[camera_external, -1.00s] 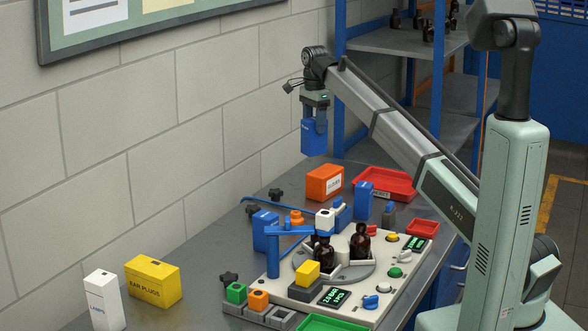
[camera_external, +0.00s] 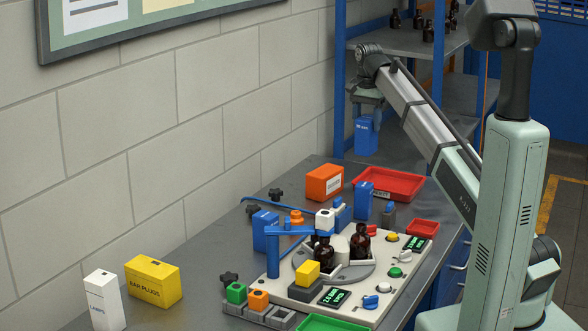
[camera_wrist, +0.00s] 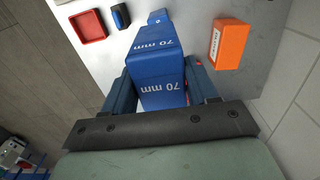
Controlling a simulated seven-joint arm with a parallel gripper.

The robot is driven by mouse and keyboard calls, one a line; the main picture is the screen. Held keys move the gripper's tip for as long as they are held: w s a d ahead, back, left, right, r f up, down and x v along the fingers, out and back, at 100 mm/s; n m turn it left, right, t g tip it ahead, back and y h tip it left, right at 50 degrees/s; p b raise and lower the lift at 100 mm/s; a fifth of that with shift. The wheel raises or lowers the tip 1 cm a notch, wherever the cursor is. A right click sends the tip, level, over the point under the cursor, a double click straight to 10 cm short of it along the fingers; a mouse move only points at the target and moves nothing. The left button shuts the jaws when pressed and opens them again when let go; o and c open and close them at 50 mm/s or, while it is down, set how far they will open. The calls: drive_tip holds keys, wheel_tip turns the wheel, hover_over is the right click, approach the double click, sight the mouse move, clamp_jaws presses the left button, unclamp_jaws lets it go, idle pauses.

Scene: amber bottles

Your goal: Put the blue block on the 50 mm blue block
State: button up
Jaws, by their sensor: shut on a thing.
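My gripper (camera_external: 366,118) is shut on a blue block (camera_external: 366,138), held high above the back of the table. In the wrist view the held block (camera_wrist: 160,62) reads "70 mm" on two faces and sits between the fingers (camera_wrist: 163,95). A second blue block (camera_external: 364,193) stands on the table below, beside the red tray; part of a blue block also shows beyond the held one in the wrist view (camera_wrist: 157,17). A third blue block (camera_external: 262,232) stands at the left behind the blue post. The sizes on the standing blocks are too small to read.
An orange box (camera_external: 324,183) and a red tray (camera_external: 400,190) flank the second block. A cream panel (camera_external: 330,290) with bottles and buttons stands in front. Shelving rises behind.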

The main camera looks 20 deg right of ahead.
sight(366, 152)
drive_tip(key=shift+f, duration=5)
drive_tip(key=shift+f, duration=0.1)
drive_tip(key=o, duration=1.3)
drive_tip(key=shift+c, duration=0.2)
wheel_tip(366, 152, up, 12)
drive_tip(key=shift+r, duration=0.15)
